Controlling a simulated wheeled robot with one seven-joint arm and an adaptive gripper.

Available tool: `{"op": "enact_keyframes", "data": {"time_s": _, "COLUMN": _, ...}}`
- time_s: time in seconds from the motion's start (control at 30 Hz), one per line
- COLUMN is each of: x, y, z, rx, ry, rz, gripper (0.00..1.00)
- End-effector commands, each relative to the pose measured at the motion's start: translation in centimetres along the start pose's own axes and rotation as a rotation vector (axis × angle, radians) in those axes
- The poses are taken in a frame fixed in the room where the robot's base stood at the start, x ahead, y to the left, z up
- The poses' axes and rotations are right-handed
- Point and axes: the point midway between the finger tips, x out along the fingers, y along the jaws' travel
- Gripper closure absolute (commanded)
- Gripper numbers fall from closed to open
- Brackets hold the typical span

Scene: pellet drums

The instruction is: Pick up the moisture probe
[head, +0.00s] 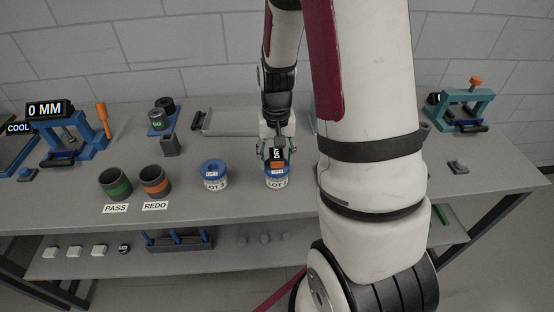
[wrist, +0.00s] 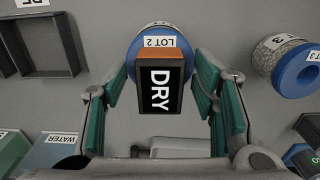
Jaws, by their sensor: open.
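The moisture probe (wrist: 154,88) is a dark box with an orange edge and a display reading DRY. It stands on the blue-topped Lot 2 drum (wrist: 145,42), which shows at the middle of the bench in the head view (head: 276,184). In the head view the probe (head: 278,157) is partly covered by my gripper (head: 275,150). In the wrist view my gripper (wrist: 160,75) is open, with one green-padded finger on each side of the probe. Gaps show between the pads and the probe. The probe's lower end is hidden.
The Lot 3 drum (head: 213,174) stands close by on the left. The PASS cup (head: 115,184) and REDO cup (head: 155,182) are farther left. A grey tray (head: 230,122) lies behind. The bench (head: 245,207) is clear in front of the drums.

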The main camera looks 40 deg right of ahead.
Motion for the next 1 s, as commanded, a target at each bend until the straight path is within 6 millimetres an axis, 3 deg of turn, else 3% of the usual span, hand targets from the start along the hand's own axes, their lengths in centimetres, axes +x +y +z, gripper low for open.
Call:
{"op": "enact_keyframes", "data": {"time_s": 0.1, "x": 0.0, "y": 0.0, "z": 0.0, "rx": 0.000, "ry": 0.000, "rz": 0.000, "gripper": 0.47}}
{"op": "enact_keyframes", "data": {"time_s": 0.13, "x": 0.0, "y": 0.0, "z": 0.0, "rx": 0.000, "ry": 0.000, "rz": 0.000, "gripper": 0.51}}
{"op": "enact_keyframes", "data": {"time_s": 0.3, "x": 0.0, "y": 0.0, "z": 0.0, "rx": 0.000, "ry": 0.000, "rz": 0.000, "gripper": 0.90}}
{"op": "enact_keyframes", "data": {"time_s": 0.37, "x": 0.0, "y": 0.0, "z": 0.0, "rx": 0.000, "ry": 0.000, "rz": 0.000, "gripper": 0.99}}
{"op": "enact_keyframes", "data": {"time_s": 0.73, "x": -0.7, "y": 0.0, "z": -0.1, "rx": -0.001, "ry": 0.003, "rz": 0.000, "gripper": 1.00}}
{"op": "enact_keyframes", "data": {"time_s": 1.0, "x": -5.4, "y": -0.1, "z": -0.1, "rx": -0.002, "ry": 0.006, "rz": -0.001, "gripper": 1.00}}
